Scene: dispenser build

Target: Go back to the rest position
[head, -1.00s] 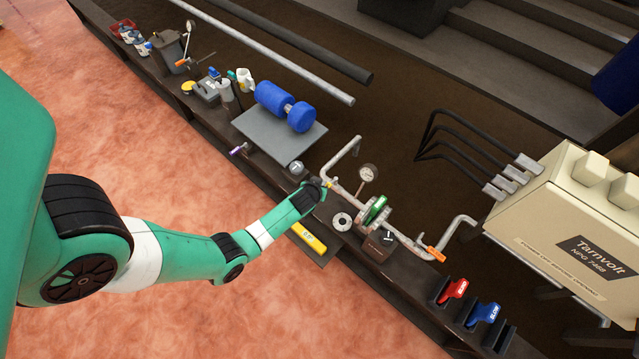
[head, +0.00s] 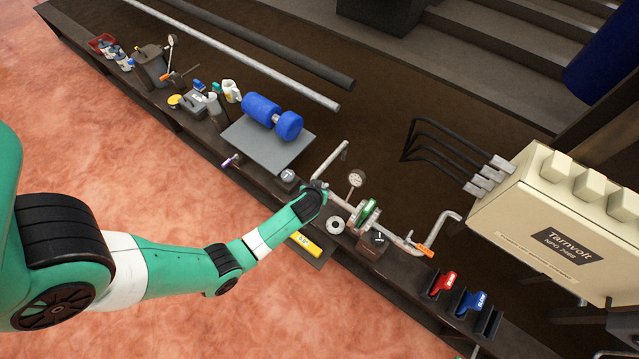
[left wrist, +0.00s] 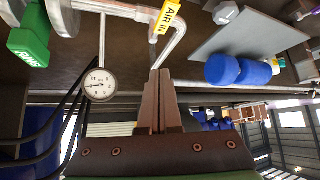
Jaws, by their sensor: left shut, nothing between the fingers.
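My left gripper (head: 324,186) is over the bench at the left end of the pipe assembly (head: 343,203). Its jaws are closed with nothing between them, as the two dark fingers (left wrist: 158,75) show in the left wrist view. The fingertips appear close to the bent pipe with the yellow AIR IN tag (left wrist: 167,17); I cannot tell whether they touch it. My green arm reaches in from the left. My right gripper is not in view.
A dial gauge (head: 355,179) and green handle (head: 367,210) stand just right of the gripper. A blue cylinder (head: 262,109) lies on a grey plate (head: 262,148). Red (head: 443,282) and blue (head: 472,302) handles sit in holders at the right. The reddish floor before the bench is clear.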

